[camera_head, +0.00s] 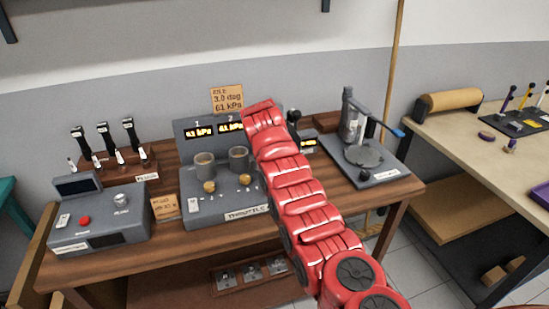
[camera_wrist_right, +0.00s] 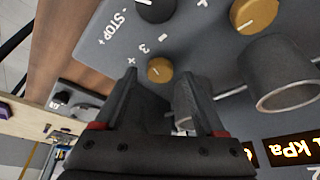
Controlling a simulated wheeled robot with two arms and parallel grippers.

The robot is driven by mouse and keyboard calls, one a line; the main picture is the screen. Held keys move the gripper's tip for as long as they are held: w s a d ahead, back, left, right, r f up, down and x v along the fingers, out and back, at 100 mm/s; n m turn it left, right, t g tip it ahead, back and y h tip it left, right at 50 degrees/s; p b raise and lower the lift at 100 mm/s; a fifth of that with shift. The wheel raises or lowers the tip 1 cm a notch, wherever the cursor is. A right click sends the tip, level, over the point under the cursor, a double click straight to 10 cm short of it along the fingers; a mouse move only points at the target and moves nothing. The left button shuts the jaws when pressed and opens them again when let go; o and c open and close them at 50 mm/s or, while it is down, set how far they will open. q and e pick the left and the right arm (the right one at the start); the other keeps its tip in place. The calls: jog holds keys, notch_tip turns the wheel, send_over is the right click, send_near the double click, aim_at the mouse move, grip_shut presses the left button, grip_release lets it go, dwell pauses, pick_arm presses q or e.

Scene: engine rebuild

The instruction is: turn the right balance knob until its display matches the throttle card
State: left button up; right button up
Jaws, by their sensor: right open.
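The throttle unit (camera_head: 215,212) is a grey box on the wooden bench with brass knobs and amber displays (camera_head: 199,132). The throttle card (camera_head: 227,99) above it reads about 3.0 deg and 61 kPa. My red right arm covers the unit's right part and my right gripper in the head view. In the right wrist view, a brass knob (camera_wrist_right: 160,69) marked 3 shows between the open fingertips of my right gripper (camera_wrist_right: 162,80). I cannot tell whether they touch it. My left gripper is out of view.
In the right wrist view, another brass knob (camera_wrist_right: 254,14), a black STOP knob (camera_wrist_right: 156,8) and a grey cylinder (camera_wrist_right: 280,78) are close by. A grey console (camera_head: 98,222) stands left on the bench, and a press-like stand (camera_head: 365,150) stands right.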

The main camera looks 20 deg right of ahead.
jog(key=b+v, duration=0.3)
jog(key=v, duration=1.4)
jog(key=shift+s+a, duration=0.1)
jog(key=shift+f, duration=0.1)
